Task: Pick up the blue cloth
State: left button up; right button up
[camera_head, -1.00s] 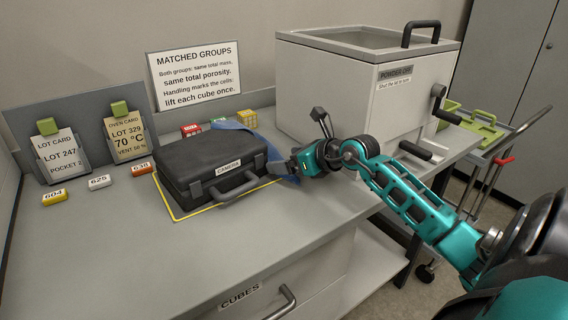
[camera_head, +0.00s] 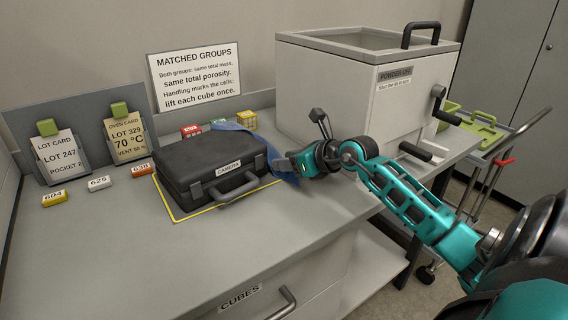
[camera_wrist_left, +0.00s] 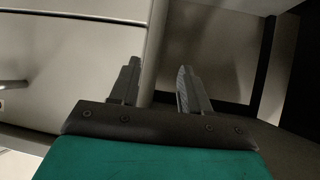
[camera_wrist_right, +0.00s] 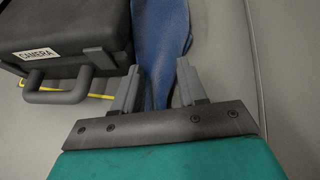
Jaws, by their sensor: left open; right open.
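The blue cloth (camera_head: 284,168) drapes over the right end of the black camera case and hangs down to the bench beside it. In the right wrist view the cloth (camera_wrist_right: 160,45) runs down between the fingers of my right gripper (camera_wrist_right: 158,85), which is open with a finger on each side of it. In the head view my right gripper (camera_head: 287,165) is at the cloth's lower part, and its fingertips are partly hidden. My left gripper (camera_wrist_left: 157,80) is open and empty in the left wrist view, low by pale cabinet panels. It is not in the head view.
A large white powder box (camera_head: 350,95) with a crank stands behind. Small numbered tags (camera_head: 98,183) and card holders are at left. The front bench top is clear.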

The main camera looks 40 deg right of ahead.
jog(key=c, duration=0.6)
jog(key=shift+c, duration=0.7)
jog(key=shift+r, duration=0.1)
grip_shut()
notch_tip(320, 180, up, 3)
jog(key=p, duration=0.3)
jog(key=shift+r, duration=0.2)
pick_arm(q)
notch_tip(320, 180, up, 8)
jog(key=s+a+p, duration=0.1)
jog(key=p, duration=0.6)
jog(key=shift+a+f+y, duration=0.25)
jog(key=shift+a+y, duration=0.05)
jog(key=shift+y, duration=0.1)
pick_arm(e)
notch_tip(320, 180, up, 8)
jog(key=shift+r, duration=0.2)
